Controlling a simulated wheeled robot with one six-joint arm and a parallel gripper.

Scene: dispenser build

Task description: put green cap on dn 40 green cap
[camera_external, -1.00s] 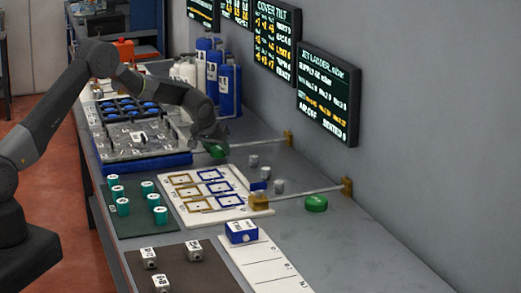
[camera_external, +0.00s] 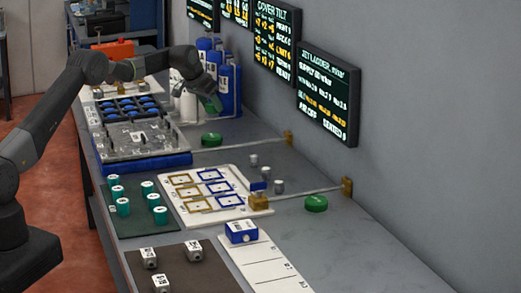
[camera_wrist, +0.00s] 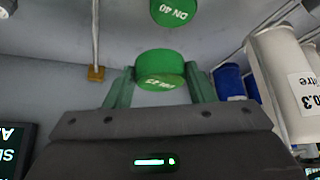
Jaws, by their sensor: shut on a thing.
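My gripper (camera_external: 213,101) is raised over the back of the bench, in front of the blue cylinders. Its fingers (camera_wrist: 160,86) are shut on a green cap (camera_wrist: 160,66), with one finger at each side. The white marking on this held cap is too unclear to read. A second green cap (camera_wrist: 173,11), marked DN 40, lies on the grey bench beyond the held cap, cut by the top edge of the wrist view. A green cap (camera_external: 211,139) lies on the bench below my gripper. Another green cap (camera_external: 316,203) lies farther right, near a rod's end.
Blue cylinders (camera_external: 229,88) and a white bottle (camera_wrist: 284,80) stand close to my gripper. Thin rods end in ochre brackets (camera_external: 289,138). A white board (camera_external: 174,195) with coloured frames lies in front. Screens (camera_external: 328,96) hang on the wall. The bench's right front is clear.

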